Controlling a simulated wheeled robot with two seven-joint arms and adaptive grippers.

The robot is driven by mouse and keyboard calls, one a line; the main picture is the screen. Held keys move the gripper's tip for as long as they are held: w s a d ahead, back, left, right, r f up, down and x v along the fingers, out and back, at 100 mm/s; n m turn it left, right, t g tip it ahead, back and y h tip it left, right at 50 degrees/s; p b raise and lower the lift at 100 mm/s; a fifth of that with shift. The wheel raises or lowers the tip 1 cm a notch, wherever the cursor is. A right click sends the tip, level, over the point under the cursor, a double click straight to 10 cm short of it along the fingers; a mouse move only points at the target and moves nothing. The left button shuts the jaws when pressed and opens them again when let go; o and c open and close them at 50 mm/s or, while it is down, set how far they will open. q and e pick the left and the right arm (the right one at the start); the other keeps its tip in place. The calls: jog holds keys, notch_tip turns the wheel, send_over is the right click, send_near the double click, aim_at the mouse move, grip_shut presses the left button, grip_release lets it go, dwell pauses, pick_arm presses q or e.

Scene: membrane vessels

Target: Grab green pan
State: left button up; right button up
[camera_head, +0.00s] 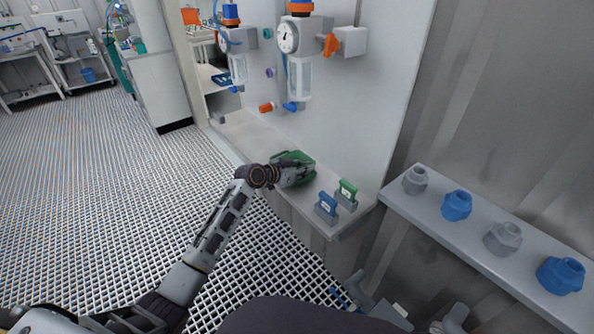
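The green pan (291,156) lies on the pale ledge (253,135) below the wall panel. My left gripper (308,171) reaches in from the left and is at the pan's near side, covering part of it. The gripper's fingers are small and overlap the pan, so I cannot tell whether they are open or closed on it. The pan's underside and near edge are hidden behind the gripper.
A green-handled block (347,192) and a blue-handled block (327,207) stand close to the right of my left gripper. Gauge-and-filter units (299,50) hang on the panel above. A shelf at right (485,235) holds grey and blue fittings. The grated floor at left (100,190) is clear.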

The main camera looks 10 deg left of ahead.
pick_arm(q)
jog(key=shift+s+a+r, duration=0.1)
jog(key=shift+c, duration=0.4)
grip_shut()
jog(key=shift+r, duration=0.2)
